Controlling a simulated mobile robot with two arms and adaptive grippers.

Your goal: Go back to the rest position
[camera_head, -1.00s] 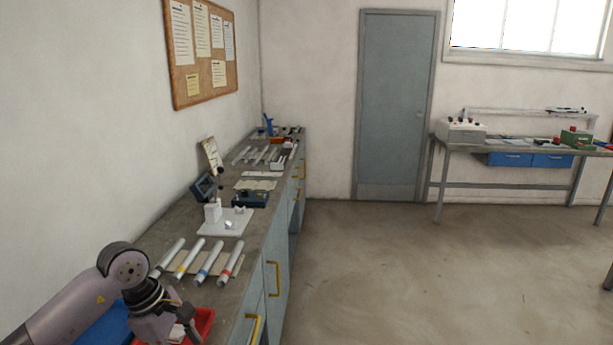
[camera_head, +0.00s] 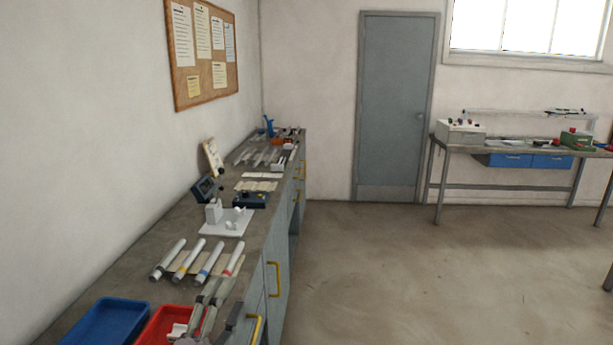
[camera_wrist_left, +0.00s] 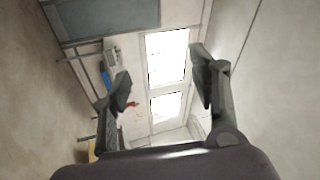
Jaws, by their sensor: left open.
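My left gripper (camera_head: 210,305) shows at the bottom of the head view, above the front edge of the bench and beside the red tray (camera_head: 150,325). In the left wrist view its two fingers (camera_wrist_left: 163,85) are spread wide with nothing between them, so it is open and empty. That wrist view looks out at the room, with the window (camera_wrist_left: 168,60) behind the fingers. Most of the left arm is outside the head view. My right gripper is in neither view.
The bench (camera_head: 140,250) runs along the left wall. On it are a blue tray (camera_head: 105,322), several tubes with coloured bands (camera_head: 212,258), a white fixture (camera_head: 226,222) and a dark blue box (camera_head: 250,199). A white piece lies in the red tray. The floor (camera_head: 420,280) to the right is clear.

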